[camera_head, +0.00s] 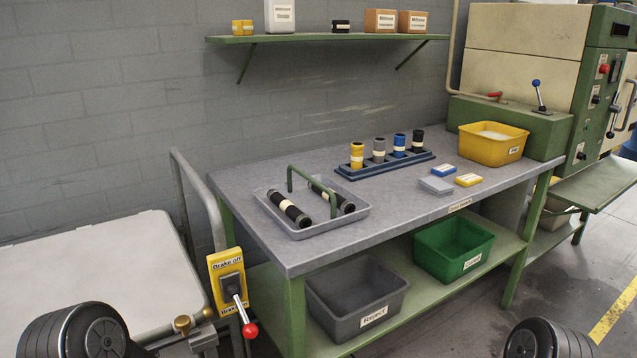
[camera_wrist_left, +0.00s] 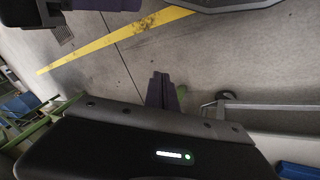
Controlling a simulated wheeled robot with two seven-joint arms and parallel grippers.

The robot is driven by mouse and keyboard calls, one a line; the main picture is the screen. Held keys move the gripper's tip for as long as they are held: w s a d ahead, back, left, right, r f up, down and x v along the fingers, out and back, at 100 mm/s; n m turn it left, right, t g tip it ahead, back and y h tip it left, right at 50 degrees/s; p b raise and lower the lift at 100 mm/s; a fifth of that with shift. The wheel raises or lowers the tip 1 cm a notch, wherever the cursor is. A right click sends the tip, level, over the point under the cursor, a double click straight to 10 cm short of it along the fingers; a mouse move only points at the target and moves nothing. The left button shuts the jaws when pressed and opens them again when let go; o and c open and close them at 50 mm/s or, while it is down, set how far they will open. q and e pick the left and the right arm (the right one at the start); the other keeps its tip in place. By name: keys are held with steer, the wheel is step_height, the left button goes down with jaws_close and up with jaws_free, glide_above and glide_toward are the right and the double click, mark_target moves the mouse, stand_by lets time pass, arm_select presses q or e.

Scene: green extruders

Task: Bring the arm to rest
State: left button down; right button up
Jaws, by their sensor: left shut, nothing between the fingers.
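My left gripper (camera_wrist_left: 161,80) shows in the left wrist view, its two dark fingers together with nothing between them. It hangs over bare grey floor and touches nothing that I can see. In the head view neither gripper shows. Only dark rounded parts, probably of my own arms, show at the bottom left and bottom right edges. My right gripper is in neither view.
A grey-topped workbench (camera_head: 240,182) holds a grey tray (camera_head: 312,231), a blue rack (camera_head: 390,168) and a yellow bin (camera_head: 495,145). A yellow brake panel (camera_head: 228,281) with a red-knobbed lever stands at its front left. A yellow floor line (camera_wrist_left: 115,40) crosses open floor.

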arm_select(q)
steer(key=s+a+f+n+g+p, duration=0.1)
steer(key=s+a+f+n+g, duration=0.15)
steer(key=s+f, duration=0.4)
step_height(320, 180, up, 16)
steer(key=s+p, duration=0.1)
steer(key=p, duration=1.3)
steer(key=shift+s+m, duration=0.25)
steer(key=shift+m, duration=0.2)
steer(key=shift+d+r, duration=0.1)
